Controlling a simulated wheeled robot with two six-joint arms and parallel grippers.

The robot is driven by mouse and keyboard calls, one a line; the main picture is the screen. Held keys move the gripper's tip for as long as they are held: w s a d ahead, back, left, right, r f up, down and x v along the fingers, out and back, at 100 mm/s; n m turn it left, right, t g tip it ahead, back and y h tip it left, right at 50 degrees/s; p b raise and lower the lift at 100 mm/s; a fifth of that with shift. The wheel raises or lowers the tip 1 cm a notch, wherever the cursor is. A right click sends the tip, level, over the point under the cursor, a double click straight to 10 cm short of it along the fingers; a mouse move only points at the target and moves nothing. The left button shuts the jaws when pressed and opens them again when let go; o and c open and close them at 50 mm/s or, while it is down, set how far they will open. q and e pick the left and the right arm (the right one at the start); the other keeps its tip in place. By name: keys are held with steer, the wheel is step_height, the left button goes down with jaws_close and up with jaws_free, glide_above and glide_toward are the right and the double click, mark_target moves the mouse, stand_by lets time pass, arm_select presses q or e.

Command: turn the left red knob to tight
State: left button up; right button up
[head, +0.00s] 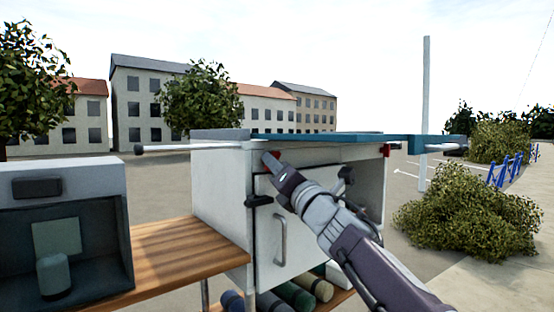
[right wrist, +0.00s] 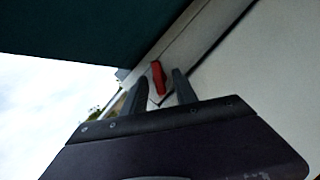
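The left red knob (head: 276,154) sits high on the front of the white cabinet (head: 222,180), just under the teal top, in the head view. It is partly hidden by my right gripper (head: 270,161), which reaches up to it. In the right wrist view the red knob (right wrist: 158,77) shows as a narrow red bar between the two dark fingers of my right gripper (right wrist: 159,84). The fingers are apart, with a visible gap on each side of the knob. A second red knob (head: 386,150) is at the cabinet's right end. My left gripper is not in view.
The teal top (head: 340,138) overhangs the knobs closely. A cabinet door with a handle (head: 280,240) is below. A wooden counter (head: 185,250) and a grey open-fronted box (head: 70,172) stand at left. Rolled items (head: 295,295) lie beneath. Open pavement is at right.

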steer(key=shift+s, duration=0.1)
steer(key=shift+c, duration=0.6)
jaws_close()
steer(key=shift+r+m, duration=0.15)
steer(key=shift+m, duration=0.25)
steer(key=shift+s+a+r+m+g+h+p, duration=0.15)
steer(key=shift+m+h+p, duration=0.35)
steer(key=shift+m+p, duration=0.55)
steer(key=shift+w+d+m+g+h+p, duration=0.1)
steer(key=shift+m+g+h+p, duration=0.3)
steer(key=shift+m, duration=1.1)
steer(key=shift+s+a+r+m+g+h+p, duration=0.1)
steer(key=shift+m+h+p, duration=0.5)
steer(key=shift+m+p, duration=0.55)
